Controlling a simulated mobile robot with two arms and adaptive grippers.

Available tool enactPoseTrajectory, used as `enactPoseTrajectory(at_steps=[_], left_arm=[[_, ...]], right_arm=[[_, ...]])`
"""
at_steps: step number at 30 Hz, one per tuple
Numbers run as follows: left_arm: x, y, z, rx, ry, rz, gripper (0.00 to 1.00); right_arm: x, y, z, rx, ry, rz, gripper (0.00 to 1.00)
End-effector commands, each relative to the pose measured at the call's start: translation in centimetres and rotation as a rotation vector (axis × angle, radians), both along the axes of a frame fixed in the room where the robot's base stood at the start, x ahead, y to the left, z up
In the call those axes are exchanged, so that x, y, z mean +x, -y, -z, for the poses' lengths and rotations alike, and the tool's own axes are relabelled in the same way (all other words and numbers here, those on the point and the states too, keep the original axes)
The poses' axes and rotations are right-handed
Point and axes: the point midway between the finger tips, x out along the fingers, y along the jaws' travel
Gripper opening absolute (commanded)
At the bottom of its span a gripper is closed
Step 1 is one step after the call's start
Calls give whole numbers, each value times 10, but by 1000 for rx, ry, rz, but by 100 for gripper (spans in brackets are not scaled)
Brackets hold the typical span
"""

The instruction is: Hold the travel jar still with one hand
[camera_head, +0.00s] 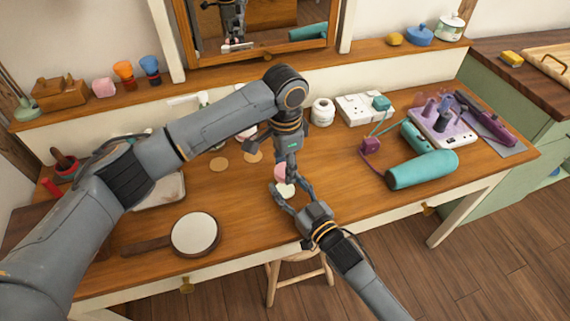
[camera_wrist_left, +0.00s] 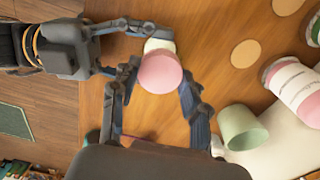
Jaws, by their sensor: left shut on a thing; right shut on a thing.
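The travel jar shows a pink lid (camera_wrist_left: 160,74) and a cream body (camera_wrist_left: 161,45) in the left wrist view. In the head view it is at the middle of the table near the front edge, with its cream body (camera_head: 285,190) partly hidden by fingers. My left gripper (camera_head: 284,172) comes down from above, its fingers on either side of the pink lid, shut on it. My right gripper (camera_head: 288,192) reaches in from the front and is shut on the cream body. Whether the jar touches the tabletop is hard to tell.
A round hand mirror (camera_head: 194,233) lies left on the table.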

Motion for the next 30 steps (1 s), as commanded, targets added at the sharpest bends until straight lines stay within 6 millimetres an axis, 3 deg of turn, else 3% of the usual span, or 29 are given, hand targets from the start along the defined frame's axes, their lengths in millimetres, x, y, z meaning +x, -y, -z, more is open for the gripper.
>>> enactPoseTrajectory(at_steps=[15,19,23,24,27,30], left_arm=[[1,-1,1,2,-1,1085,8],[1,-1,1,1,0,1288,8],[1,-1,1,1,1,1274,8],[1,-1,1,1,1,1273,50],[1,-1,1,1,1,1272,68],[1,0,1,0,0,1272,68]], right_arm=[[0,0,0,0,0,0,0],[0,0,0,0,0,0,0],[0,0,0,0,0,0,0],[0,0,0,0,0,0,0],[0,0,0,0,0,0,0],[0,0,0,0,0,0,0]])
